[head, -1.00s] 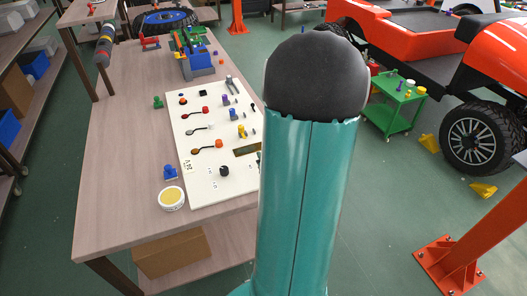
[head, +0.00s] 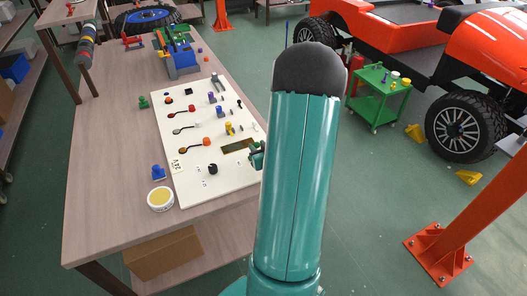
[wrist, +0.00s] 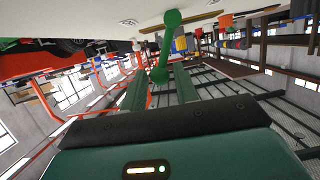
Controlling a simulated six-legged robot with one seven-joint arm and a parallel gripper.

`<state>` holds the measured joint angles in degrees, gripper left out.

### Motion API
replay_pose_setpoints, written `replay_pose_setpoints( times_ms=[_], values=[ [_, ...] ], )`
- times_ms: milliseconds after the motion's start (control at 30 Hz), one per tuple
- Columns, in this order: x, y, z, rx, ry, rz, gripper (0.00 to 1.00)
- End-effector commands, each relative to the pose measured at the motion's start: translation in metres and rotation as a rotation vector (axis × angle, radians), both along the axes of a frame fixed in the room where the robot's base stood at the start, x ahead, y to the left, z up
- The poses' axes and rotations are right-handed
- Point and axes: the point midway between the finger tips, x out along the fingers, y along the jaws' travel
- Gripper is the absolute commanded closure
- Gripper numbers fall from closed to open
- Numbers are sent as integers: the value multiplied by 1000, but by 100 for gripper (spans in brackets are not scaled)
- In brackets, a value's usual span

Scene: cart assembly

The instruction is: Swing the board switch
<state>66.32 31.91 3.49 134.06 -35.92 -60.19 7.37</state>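The white board (head: 200,165) lies on the wooden table in the head view, with knobs, levers and pegs on it. In the wrist view the board's pale surface (wrist: 100,22) runs across the top. A green lever with rounded ends (wrist: 165,48) stands out from it, which looks like the board switch. My gripper (wrist: 160,85) is open, with a clear gap between its two green fingers. The lever's free end shows between the fingertips; I cannot tell whether they touch it. In the head view, a small dark green part (head: 257,156) shows at the board's right edge, partly hidden by my arm.
A round yellow-topped tub (head: 160,199) and a blue piece (head: 158,172) stand left of the board. A blue block assembly (head: 182,64) stands behind it. A green cart (head: 378,98) and an orange vehicle (head: 400,50) are to the right. The table's left side is clear.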

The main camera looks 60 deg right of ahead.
Motion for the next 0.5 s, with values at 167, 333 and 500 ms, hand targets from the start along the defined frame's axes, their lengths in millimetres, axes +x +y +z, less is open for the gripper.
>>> replay_pose_setpoints(
  times_ms=[167,333,500],
  values=[
    [-2,0,1,0,1,-2,92],
    [-2,2,1,0,1,-3,92],
    [3,9,4,-1,1,-2,92]
  ],
)
